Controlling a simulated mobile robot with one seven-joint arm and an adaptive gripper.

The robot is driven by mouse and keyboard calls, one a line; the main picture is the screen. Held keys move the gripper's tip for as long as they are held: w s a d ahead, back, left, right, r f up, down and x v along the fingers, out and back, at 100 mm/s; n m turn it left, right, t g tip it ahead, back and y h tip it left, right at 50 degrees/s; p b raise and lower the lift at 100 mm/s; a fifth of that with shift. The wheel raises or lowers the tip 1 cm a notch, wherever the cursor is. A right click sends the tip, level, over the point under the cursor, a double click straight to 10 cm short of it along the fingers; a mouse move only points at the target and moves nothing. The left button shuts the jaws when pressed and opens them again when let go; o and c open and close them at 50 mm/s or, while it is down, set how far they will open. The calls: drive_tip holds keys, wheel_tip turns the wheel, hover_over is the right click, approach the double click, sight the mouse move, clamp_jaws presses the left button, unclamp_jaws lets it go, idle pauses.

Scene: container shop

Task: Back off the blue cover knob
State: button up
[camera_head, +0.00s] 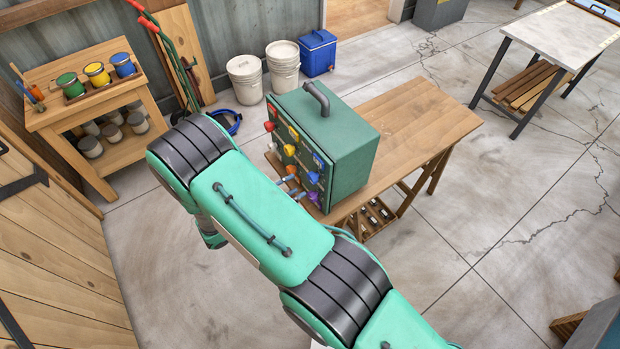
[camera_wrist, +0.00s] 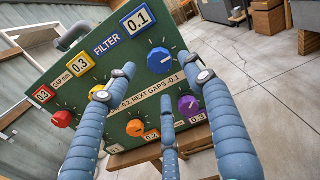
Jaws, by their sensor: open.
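The blue knob (camera_wrist: 160,60) is round with a pale pointer mark. It sits on the slanted-looking front of a green box (camera_head: 345,145), beneath a blue-framed 0.1 label (camera_wrist: 137,18); it also shows in the head view (camera_head: 313,177). My gripper (camera_wrist: 163,85) has three blue-grey fingers, spread open and empty, pointing at the panel. In the wrist view the blue knob appears between the two upper fingertips, with the third finger below. I cannot tell whether any finger touches it. In the head view my arm hides much of the gripper.
Close by on the panel are red (camera_wrist: 62,119), yellow (camera_wrist: 97,90), orange (camera_wrist: 136,128) and purple (camera_wrist: 189,105) knobs. The box stands on a wooden table (camera_head: 425,115), bare to its right. White buckets (camera_head: 245,78) and a blue cooler (camera_head: 318,52) stand behind.

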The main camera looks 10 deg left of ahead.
sight(309, 179)
drive_tip(key=p+x, duration=0.1)
drive_tip(key=x, duration=0.6)
drive_tip(key=shift+w+d, duration=0.3)
drive_tip(key=c, duration=1.2)
drive_tip(key=shift+n, duration=0.4)
drive_tip(key=n, duration=0.4)
drive_tip(key=shift+a+n+p, duration=0.1)
drive_tip(key=shift+n+p, duration=0.3)
drive_tip(key=shift+n, duration=1.6)
